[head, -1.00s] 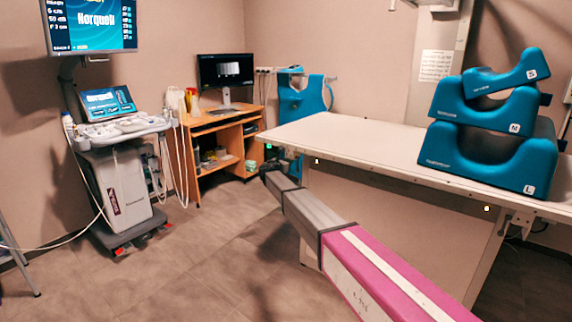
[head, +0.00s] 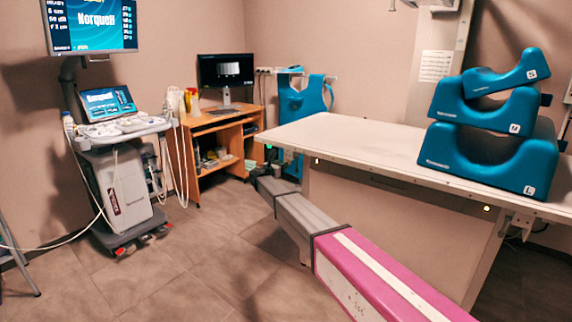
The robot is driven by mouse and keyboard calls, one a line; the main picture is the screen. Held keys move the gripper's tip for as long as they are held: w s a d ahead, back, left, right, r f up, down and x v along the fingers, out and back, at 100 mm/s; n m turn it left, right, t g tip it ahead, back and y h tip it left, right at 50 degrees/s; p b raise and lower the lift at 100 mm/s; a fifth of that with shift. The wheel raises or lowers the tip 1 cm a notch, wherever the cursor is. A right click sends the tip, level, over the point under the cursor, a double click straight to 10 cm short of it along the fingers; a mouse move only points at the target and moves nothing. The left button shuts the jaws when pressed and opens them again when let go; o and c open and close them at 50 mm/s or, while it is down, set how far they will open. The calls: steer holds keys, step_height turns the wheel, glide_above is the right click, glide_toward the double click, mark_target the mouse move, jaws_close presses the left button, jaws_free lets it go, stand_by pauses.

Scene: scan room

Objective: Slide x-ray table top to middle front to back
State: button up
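The x-ray table top (head: 330,139) is a long pale slab with a dark-edged rim, on a pale base (head: 390,222). It runs from the middle of the head view to the right edge, and its left end overhangs the base. My arm reaches from the bottom right toward that left end. Its dark far end, where my gripper (head: 262,172) is, appears below and near the table top's left corner. The fingers are too small and dark to make out, and I cannot tell whether they touch the table.
Several blue foam supports (head: 487,160) are stacked on the table top's right part. An ultrasound cart (head: 115,180) stands at the left. A wooden desk (head: 215,140) with a monitor and a blue apron (head: 300,98) are behind. The floor between cart and table is clear.

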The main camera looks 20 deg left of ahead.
steer(key=v, duration=0.5)
steer(key=s+d+f+m+g, duration=0.3)
steer(key=s+d+f+m, duration=0.15)
steer(key=d, duration=0.85)
steer(key=s+d+f+m+g, duration=0.4)
steer(key=d+m, duration=0.2)
steer(key=d, duration=0.7)
steer(key=s+d+f+m+g, duration=0.3)
steer(key=s+d+f+m, duration=0.15)
steer(key=d, duration=0.75)
steer(key=s+d+f+m+g+y, duration=0.2)
steer(key=s+d+m, duration=0.6)
steer(key=s, duration=0.5)
steer(key=s+d+f+m+g+y, duration=0.3)
steer(key=s+d+m, duration=0.5)
steer(key=s, duration=0.5)
steer(key=shift+s+d+m+g+y, duration=0.2)
steer(key=shift+d+m+g+y, duration=0.1)
steer(key=shift+d+g+y, duration=0.55)
